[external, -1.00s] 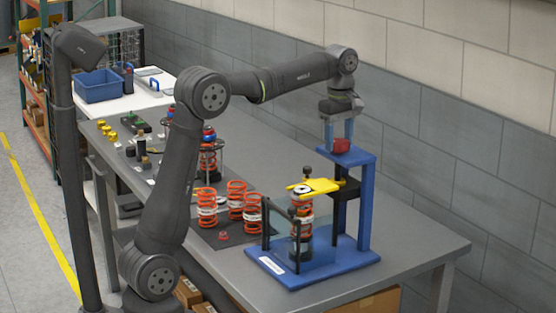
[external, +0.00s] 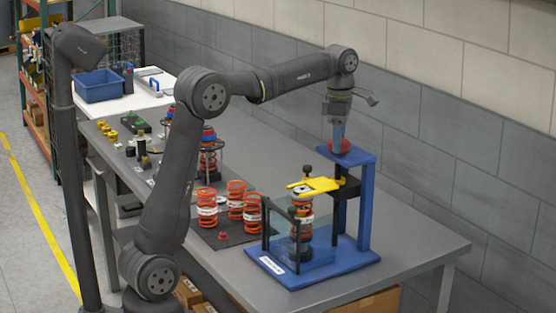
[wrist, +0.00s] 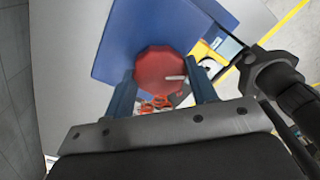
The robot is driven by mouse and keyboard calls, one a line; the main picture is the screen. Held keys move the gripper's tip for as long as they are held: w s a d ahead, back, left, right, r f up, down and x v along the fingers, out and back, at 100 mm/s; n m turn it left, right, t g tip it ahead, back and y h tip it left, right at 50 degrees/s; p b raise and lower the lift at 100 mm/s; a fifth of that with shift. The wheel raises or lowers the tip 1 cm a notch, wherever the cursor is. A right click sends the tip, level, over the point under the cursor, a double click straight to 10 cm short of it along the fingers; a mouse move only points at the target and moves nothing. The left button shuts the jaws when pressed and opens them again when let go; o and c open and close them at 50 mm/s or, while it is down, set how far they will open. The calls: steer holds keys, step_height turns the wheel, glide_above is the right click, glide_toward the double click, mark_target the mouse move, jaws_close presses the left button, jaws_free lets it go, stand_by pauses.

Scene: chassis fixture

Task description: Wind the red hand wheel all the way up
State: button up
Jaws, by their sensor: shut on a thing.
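The red hand wheel (external: 339,146) sits on top of the blue press frame (external: 366,205). My gripper (external: 338,138) points down at it from above, its blue fingers at the wheel. In the wrist view the red wheel (wrist: 160,70) lies between the two blue fingers (wrist: 162,88), which are shut on its sides. The yellow plate (external: 318,186) is on the black carriage of the frame, above an orange spring (external: 302,216) standing behind a clear guard. The wheel's underside and shaft are hidden.
Several orange springs (external: 237,192) stand on a dark mat left of the fixture. A strut assembly (external: 208,155) stands behind them. A blue bin (external: 99,86) is on the white table at the back. The right front of the grey bench (external: 415,240) is clear.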

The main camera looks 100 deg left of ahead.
steer(key=shift+n, duration=0.4)
steer(key=n, duration=0.3)
steer(key=shift+n, duration=0.3)
steer(key=n, duration=0.3)
steer(key=o, duration=0.9)
